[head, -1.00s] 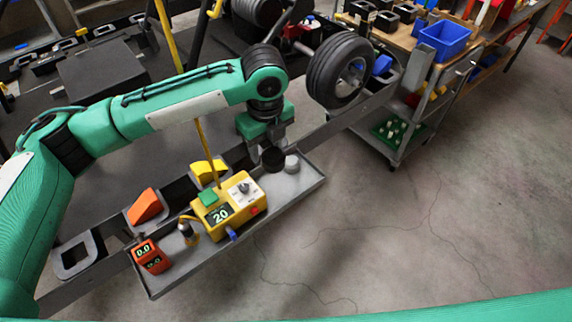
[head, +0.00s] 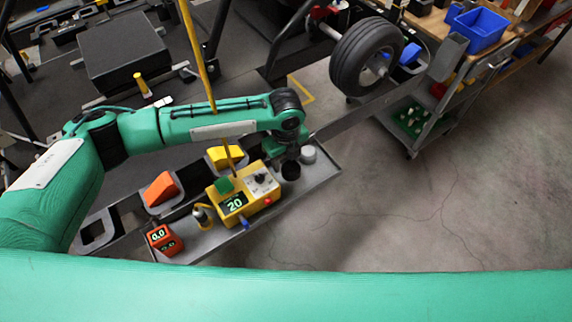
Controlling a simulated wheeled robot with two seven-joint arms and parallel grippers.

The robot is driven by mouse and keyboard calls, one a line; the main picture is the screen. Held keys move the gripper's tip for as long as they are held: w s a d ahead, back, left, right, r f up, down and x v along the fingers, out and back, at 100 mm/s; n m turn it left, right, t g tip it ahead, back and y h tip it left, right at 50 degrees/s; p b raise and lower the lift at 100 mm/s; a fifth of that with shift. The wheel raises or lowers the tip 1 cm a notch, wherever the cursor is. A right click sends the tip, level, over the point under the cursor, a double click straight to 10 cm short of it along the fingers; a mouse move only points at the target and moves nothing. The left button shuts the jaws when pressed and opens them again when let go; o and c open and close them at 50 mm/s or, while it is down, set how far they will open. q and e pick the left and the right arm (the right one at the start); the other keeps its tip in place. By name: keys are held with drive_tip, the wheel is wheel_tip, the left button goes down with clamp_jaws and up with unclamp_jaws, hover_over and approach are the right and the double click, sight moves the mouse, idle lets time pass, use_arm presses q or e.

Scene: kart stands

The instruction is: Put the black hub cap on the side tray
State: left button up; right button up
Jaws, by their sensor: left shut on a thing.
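The black hub cap (head: 290,172) is a small dark round piece at the right end of the grey side tray (head: 322,172). My left gripper (head: 289,161) reaches down from above and is shut on the cap. The fingertips are small and partly hidden by the wrist. The cap is over the tray floor; I cannot tell whether it touches it. A light grey round cap (head: 308,155) stands on the tray just to the right, close beside it. My right gripper is not in view.
On the tray stand a yellow box with a "20" display (head: 235,205), a small brass-coloured piece (head: 202,216) and an orange meter (head: 165,240). A yellow pole (head: 199,62) passes close to my left arm. A wheel (head: 366,57) and a cart (head: 425,120) stand beyond.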

sight(286, 169)
use_arm(q)
drive_tip(key=shift+s+f, duration=0.1)
drive_tip(key=shift+f, duration=0.45)
wheel_tip(286, 169, down, 3)
drive_tip(key=shift+f+p, duration=0.2)
drive_tip(key=shift+p, duration=0.25)
drive_tip(key=shift+f, duration=0.1)
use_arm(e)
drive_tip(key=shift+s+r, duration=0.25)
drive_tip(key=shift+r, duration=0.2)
use_arm(q)
drive_tip(key=shift+f, duration=0.15)
drive_tip(key=o, duration=0.6)
drive_tip(key=shift+o, duration=0.2)
